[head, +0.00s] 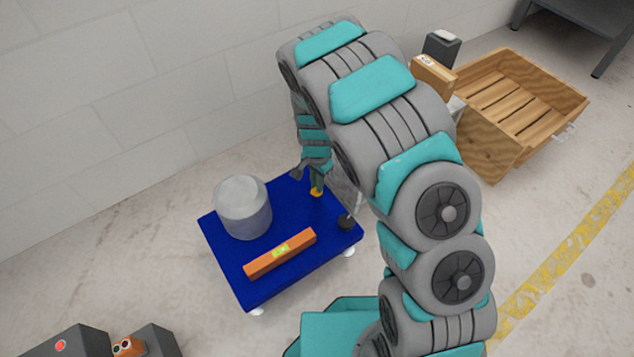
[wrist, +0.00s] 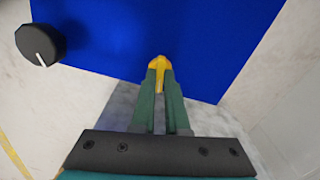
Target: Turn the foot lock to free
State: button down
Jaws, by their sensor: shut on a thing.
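A small yellow lever-like piece (wrist: 158,63), which looks like the foot lock, sits at the edge of a blue platform (wrist: 120,30). In the head view the yellow piece (head: 317,191) shows at the far right part of the blue platform (head: 240,275). My gripper (wrist: 160,80) is shut on it, with the green fingertips on its two sides. My gripper (head: 314,178) points down there in the head view. A black knob with a white line (wrist: 41,45) is left of the fingers; it also shows in the head view (head: 347,221). I cannot read the lock's setting.
A grey cylinder (head: 243,207) and an orange spirit level (head: 280,254) rest on the blue platform, which has white feet or casters. A wooden crate (head: 500,110) stands at the back right.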

jog(key=n, duration=0.4)
jog(key=shift+n, duration=0.3)
jog(key=n, duration=0.3)
jog(key=shift+n+p, duration=0.3)
jog(key=n, duration=0.3)
jog(key=shift+r+n, duration=0.1)
jog(key=shift+n, duration=0.2)
jog(key=shift+n+p, duration=0.4)
jog(key=shift+n, duration=1.4)
jog(key=c, duration=0.9)
grip_release()
jog(key=shift+r, duration=3.8)
